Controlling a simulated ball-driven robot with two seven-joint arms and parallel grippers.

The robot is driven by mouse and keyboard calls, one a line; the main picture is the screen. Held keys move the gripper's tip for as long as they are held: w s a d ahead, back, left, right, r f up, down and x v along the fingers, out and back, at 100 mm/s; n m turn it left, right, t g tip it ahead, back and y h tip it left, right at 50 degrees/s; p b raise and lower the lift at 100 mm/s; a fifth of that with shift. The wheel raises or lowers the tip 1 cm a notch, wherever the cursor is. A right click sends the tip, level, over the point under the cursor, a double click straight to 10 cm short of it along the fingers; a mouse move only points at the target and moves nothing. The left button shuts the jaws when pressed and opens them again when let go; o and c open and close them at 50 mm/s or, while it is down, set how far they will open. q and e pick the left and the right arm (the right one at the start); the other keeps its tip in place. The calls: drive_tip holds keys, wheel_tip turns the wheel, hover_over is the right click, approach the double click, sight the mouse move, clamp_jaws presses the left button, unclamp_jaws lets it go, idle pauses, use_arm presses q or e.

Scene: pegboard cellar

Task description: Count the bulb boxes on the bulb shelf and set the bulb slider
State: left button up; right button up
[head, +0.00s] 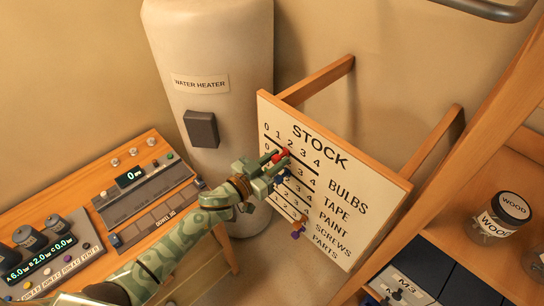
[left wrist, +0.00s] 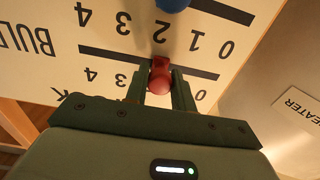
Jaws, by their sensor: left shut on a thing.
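The white STOCK board (head: 335,150) has rows marked BULBS, TAPE, PAINT, SCREWS and PARTS, with numbers 0 to 4. A red slider knob (head: 282,154) sits on the top slot, the BULBS row. My left gripper (head: 270,170) is shut on this knob, which shows between the fingers in the left wrist view (left wrist: 159,78). The knob appears near the 2, though the fingers hide some of the numbers below it. A blue knob (left wrist: 172,4) sits on the row beside it. No bulb boxes or bulb shelf can be made out. My right gripper is not in view.
A water heater (head: 205,110) stands behind the board. A wooden bench (head: 60,190) with control panels is at the left. At the right, a wooden shelf unit (head: 480,120) holds jars marked WOOD (head: 500,216) and dark M3 boxes (head: 412,268).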

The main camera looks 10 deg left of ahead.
use_arm(q)
drive_tip(key=shift+s+d+p, duration=0.25)
drive_tip(key=shift+s+d, duration=0.5)
drive_tip(key=shift+d, duration=0.2)
drive_tip(key=shift+s+d+p, duration=0.25)
drive_tip(key=shift+s+d, duration=0.5)
drive_tip(key=shift+d, duration=0.15)
drive_tip(key=o, duration=1.6)
drive_tip(key=shift+o, duration=0.2)
drive_tip(key=shift+s+a, duration=0.1)
drive_tip(key=shift+s, duration=0.05)
drive_tip(key=p, duration=0.3)
approach(301, 161)
drive_tip(key=shift+v, duration=2.05)
drive_tip(key=shift+f, duration=0.15)
